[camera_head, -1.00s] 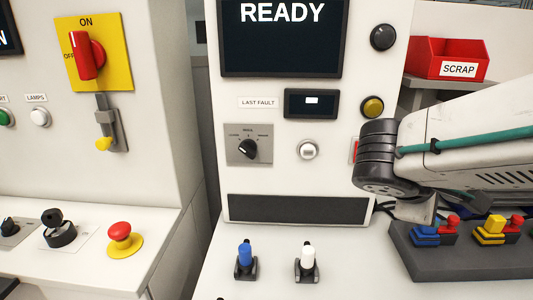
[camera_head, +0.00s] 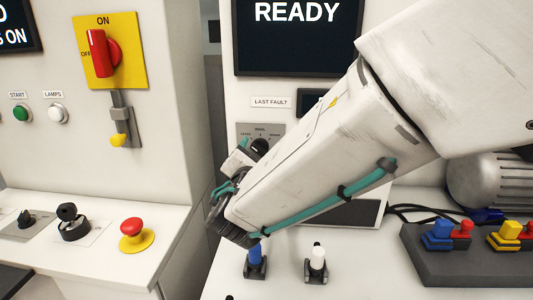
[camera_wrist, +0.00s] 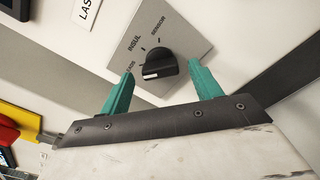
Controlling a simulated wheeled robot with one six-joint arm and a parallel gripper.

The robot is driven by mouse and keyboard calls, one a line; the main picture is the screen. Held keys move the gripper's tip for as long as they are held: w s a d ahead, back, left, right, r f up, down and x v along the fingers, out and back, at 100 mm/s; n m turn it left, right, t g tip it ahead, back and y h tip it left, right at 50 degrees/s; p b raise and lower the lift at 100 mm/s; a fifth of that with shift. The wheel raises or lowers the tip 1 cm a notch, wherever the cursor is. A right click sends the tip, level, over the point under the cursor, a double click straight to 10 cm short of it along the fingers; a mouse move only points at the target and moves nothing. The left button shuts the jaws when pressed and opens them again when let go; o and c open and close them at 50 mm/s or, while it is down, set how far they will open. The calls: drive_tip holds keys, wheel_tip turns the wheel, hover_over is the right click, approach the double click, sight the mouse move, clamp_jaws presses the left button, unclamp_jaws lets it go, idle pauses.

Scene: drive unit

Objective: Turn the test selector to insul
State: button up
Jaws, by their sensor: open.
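The test selector is a black knob (camera_wrist: 153,72) on a grey plate (camera_wrist: 185,30), with a white mark on its lower left end. In the wrist view the white mark points toward the left label, partly hidden by a finger, rather than INSUL or SENSOR. My gripper (camera_wrist: 161,68) is open, one teal finger on each side of the knob in the picture. Gaps show between fingers and knob; I cannot tell how deep the fingertips reach. In the head view the knob (camera_head: 261,146) is partly hidden by my arm.
A READY screen (camera_head: 300,35) is above. A blue-topped switch (camera_head: 256,256) and a white-topped one (camera_head: 317,262) stand on the ledge below my arm. A red emergency button (camera_head: 131,230) and yellow-plated main switch (camera_head: 110,50) are left. A connector block (camera_head: 470,255) lies right.

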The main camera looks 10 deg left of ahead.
drive_tip(key=shift+w, duration=0.75)
drive_tip(key=c, duration=1)
drive_tip(key=shift+m, duration=0.3)
drive_tip(key=m, duration=0.4)
drive_tip(key=shift+m, duration=2.5)
